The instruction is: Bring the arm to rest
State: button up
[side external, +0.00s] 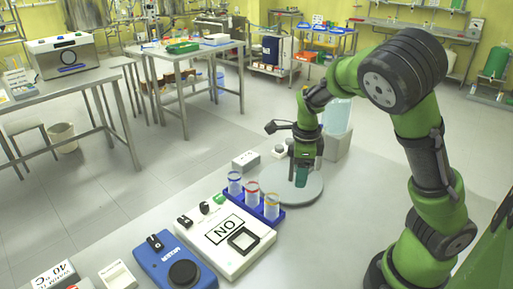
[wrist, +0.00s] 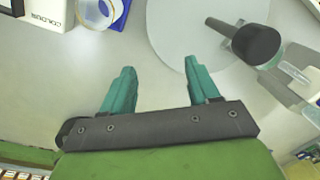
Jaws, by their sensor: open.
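My green arm reaches in from the right in the side view. My gripper (side external: 303,178) points down over the light grey round plate (side external: 282,192). In the wrist view my gripper (wrist: 160,68) has its two teal fingers well apart with nothing between them. The edge of the round plate (wrist: 180,28) lies beyond the fingertips in that view. I cannot tell the exact height of the fingertips above the plate.
A blue rack (side external: 268,213) with three colour-ringed vessels stands left of the plate, beside a white device (side external: 225,236) marked ON and a blue device (side external: 172,265). A pale blue glass vessel (side external: 337,116) stands behind. A dark round-headed object (wrist: 255,43) is at upper right in the wrist view.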

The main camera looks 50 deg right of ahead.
jog(key=s+a+r+n+y, duration=0.2)
jog(key=s+a+n+y, duration=0.25)
jog(key=a+n, duration=0.75)
jog(key=s+d+r+n+t+h, duration=0.1)
jog(key=s+r+n+t, duration=0.1)
jog(key=r+n, duration=0.4)
jog(key=s+r+n+t+h, duration=0.1)
jog(key=s+r+n+t, duration=0.2)
jog(key=r+n, duration=0.3)
jog(key=shift+s+d+n+t, duration=0.15)
jog(key=shift+d+n+t, duration=0.2)
jog(key=shift+n+t, duration=0.25)
jog(key=shift+r, duration=0.1)
